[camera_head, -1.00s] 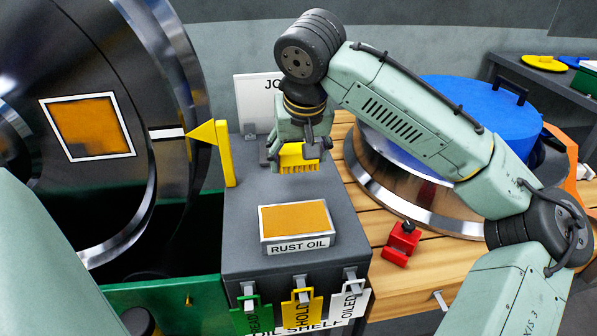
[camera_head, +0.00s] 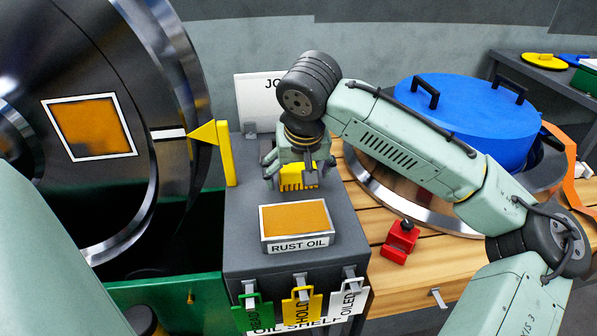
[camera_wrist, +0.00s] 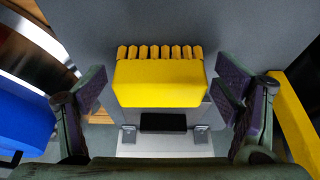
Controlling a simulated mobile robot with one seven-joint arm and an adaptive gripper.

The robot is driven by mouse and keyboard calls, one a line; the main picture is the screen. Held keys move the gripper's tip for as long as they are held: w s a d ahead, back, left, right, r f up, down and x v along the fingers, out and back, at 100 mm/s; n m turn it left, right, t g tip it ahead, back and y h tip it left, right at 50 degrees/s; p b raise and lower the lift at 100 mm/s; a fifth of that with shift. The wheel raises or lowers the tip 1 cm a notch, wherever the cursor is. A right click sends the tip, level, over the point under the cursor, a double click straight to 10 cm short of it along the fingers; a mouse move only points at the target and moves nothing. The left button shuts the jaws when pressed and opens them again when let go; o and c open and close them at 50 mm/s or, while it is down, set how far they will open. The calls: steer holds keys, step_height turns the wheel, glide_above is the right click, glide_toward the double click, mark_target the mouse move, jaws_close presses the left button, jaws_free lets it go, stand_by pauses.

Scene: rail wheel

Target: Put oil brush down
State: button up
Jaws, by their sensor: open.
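The oil brush (camera_head: 298,178) is yellow with a row of bristles and sits at the back of the dark grey shelf top, behind the rust oil tray. In the wrist view the brush (camera_wrist: 160,84) lies between my spread fingers, with a gap on each side. My gripper (camera_head: 298,172) is open around it, and the fingers do not touch it in the wrist view (camera_wrist: 162,100). My gripper hides part of the brush in the head view.
The rust oil tray (camera_head: 296,221) stands in front of the brush. A yellow flag post (camera_head: 227,155) stands to the left, beside the large dark wheel (camera_head: 165,80). A red block (camera_head: 400,241) lies on the wooden bench to the right. Coloured tags (camera_head: 302,306) hang on the shelf front.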

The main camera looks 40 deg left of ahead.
stand_by(0.3)
steer(key=shift+f+b, duration=0.15)
steer(key=shift+b, duration=0.2)
steer(key=b+v, duration=0.2)
steer(key=v, duration=0.9)
steer(key=shift+s+f, duration=0.1)
steer(key=shift+s, duration=0.05)
